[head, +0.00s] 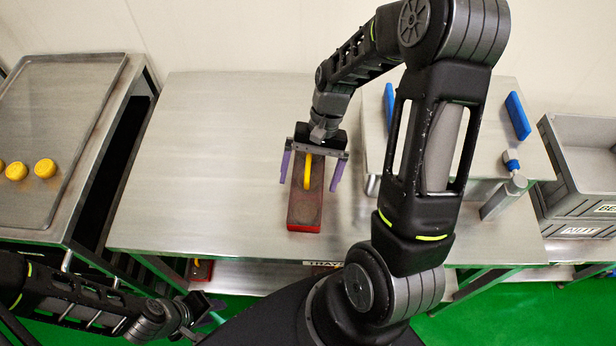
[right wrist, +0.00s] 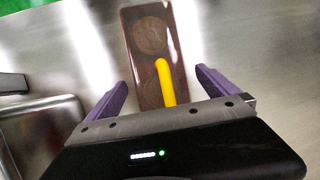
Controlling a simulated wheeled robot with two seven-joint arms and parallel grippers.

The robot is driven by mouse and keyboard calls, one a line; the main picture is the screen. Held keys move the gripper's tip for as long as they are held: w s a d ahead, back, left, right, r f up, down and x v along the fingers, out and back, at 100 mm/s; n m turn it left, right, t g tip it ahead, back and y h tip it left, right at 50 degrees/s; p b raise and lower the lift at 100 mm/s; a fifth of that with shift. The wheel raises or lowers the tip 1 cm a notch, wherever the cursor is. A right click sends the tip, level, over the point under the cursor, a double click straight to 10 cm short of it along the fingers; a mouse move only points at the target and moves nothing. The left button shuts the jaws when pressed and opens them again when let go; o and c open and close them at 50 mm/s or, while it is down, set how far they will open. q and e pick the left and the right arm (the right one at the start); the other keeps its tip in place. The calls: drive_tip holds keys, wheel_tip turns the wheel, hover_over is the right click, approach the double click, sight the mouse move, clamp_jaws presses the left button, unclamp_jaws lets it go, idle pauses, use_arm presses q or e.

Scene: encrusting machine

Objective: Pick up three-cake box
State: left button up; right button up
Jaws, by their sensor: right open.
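The three-cake box (head: 306,212) is a long, dark brown box with a red front end, lying on the steel table. Round embossed shapes show on its top in the right wrist view (right wrist: 148,35). A yellow bar (head: 307,167) stands over its middle; I cannot tell what it is fixed to. My right gripper (head: 309,184) is open above the box, its purple fingers on either side and apart from it. Its palm hides the box's far end. My left gripper (head: 203,309) is low at the left, off the table's front edge; its jaws are unclear.
The steel table (head: 200,150) is clear left of the box. A tray (head: 45,95) with yellow cakes (head: 45,169) stands far left. A machine with blue parts (head: 517,115) is at right, and grey crates (head: 590,165) beyond. Red-ended boxes (head: 201,270) sit on the lower shelf.

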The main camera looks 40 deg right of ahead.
drive_tip(key=shift+c, duration=0.5)
drive_tip(key=c, duration=1.4)
